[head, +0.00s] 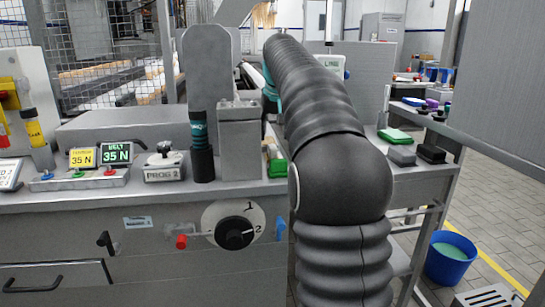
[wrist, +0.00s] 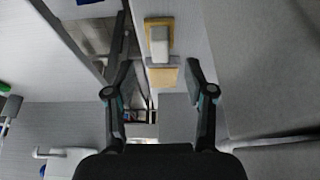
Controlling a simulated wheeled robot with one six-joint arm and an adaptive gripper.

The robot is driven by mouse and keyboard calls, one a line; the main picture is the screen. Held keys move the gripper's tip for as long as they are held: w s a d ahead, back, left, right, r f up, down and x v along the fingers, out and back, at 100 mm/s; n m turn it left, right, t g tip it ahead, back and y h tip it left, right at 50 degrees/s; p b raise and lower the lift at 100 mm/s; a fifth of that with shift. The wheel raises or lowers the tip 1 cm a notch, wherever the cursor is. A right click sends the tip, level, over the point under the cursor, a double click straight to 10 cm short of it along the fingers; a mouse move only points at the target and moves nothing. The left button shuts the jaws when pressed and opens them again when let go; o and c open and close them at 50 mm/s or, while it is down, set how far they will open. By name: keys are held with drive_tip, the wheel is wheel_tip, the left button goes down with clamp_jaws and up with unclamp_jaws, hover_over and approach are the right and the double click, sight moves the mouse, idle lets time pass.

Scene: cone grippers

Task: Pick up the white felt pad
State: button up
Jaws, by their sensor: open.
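I cannot pick out the white felt pad with certainty in either view. In the wrist view, a small pale grey-white block (wrist: 160,45) sits over a tan piece (wrist: 160,78) near the top middle; I cannot tell whether either is the pad. My gripper (wrist: 160,92) is open, its two fingers wide apart with nothing seen held between them. The pale block lies beyond the fingertips, in line with the gap. In the head view my dark ribbed arm reaches away over the bench and hides its own far end.
The grey machine bench (head: 60,200) carries a knob box (head: 165,167), two display signs and a dark cylinder (head: 203,150). At right are a green-topped box (head: 394,136), a black block (head: 431,153) and a blue bucket (head: 450,258) on the floor. A grey panel stands at far right.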

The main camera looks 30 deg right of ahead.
sight(273, 147)
drive_tip(key=x, duration=0.6)
drive_tip(key=shift+f+b, duration=0.1)
drive_tip(key=shift+b, duration=0.3)
clamp_jaws()
